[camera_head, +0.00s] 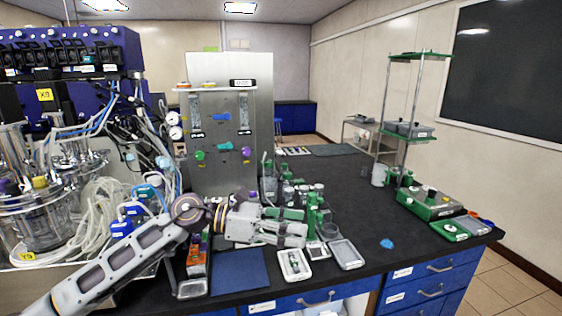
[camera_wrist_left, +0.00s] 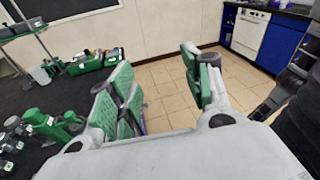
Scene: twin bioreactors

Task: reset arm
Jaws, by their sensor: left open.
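My left arm comes in from the lower left of the head view. Its left gripper (camera_head: 296,228) hangs over the bench top among the small equipment, pointing right. In the left wrist view the two green-padded fingers of the gripper (camera_wrist_left: 158,82) stand wide apart, with only tiled floor showing between them. Nothing is held. My right gripper does not show in either view.
The dark bench (camera_head: 366,216) carries green-and-grey bottle racks (camera_head: 312,205) close to the gripper. White trays (camera_head: 346,254) and a blue mat (camera_head: 240,271) lie near the front edge. Glass bioreactors (camera_head: 40,215) with tubing crowd the left. A tall shelf stand (camera_head: 411,95) rises at the right.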

